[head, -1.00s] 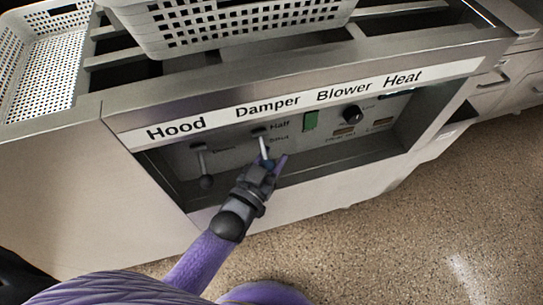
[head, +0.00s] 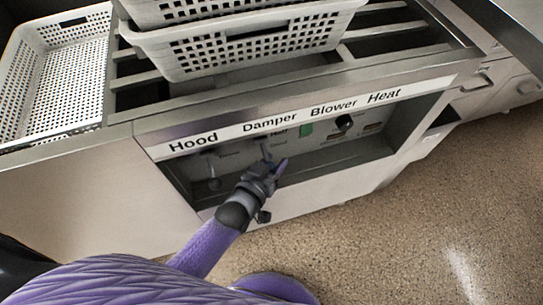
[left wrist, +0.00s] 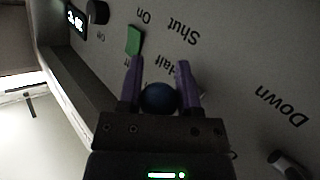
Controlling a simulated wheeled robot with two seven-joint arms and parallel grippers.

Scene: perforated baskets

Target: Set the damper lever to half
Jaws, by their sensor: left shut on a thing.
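The damper lever (head: 264,149) sits in the recessed panel under the word Damper, beside the small Half and Shut labels. Its thin stem points down from its slot toward my left gripper (head: 274,167). In the left wrist view its round dark blue knob (left wrist: 159,97) sits between the two purple fingers of my left gripper (left wrist: 158,84), which is shut on it. In that view the Shut and Half labels appear upside down beyond the fingers, with Half partly covered. The lever's stem is hidden there behind the knob. My right gripper is not in view.
A green blower switch (head: 306,129) and a black heat knob (head: 344,122) lie right. White perforated baskets (head: 240,50) stand on top. The panel's metal frame surrounds the recess.

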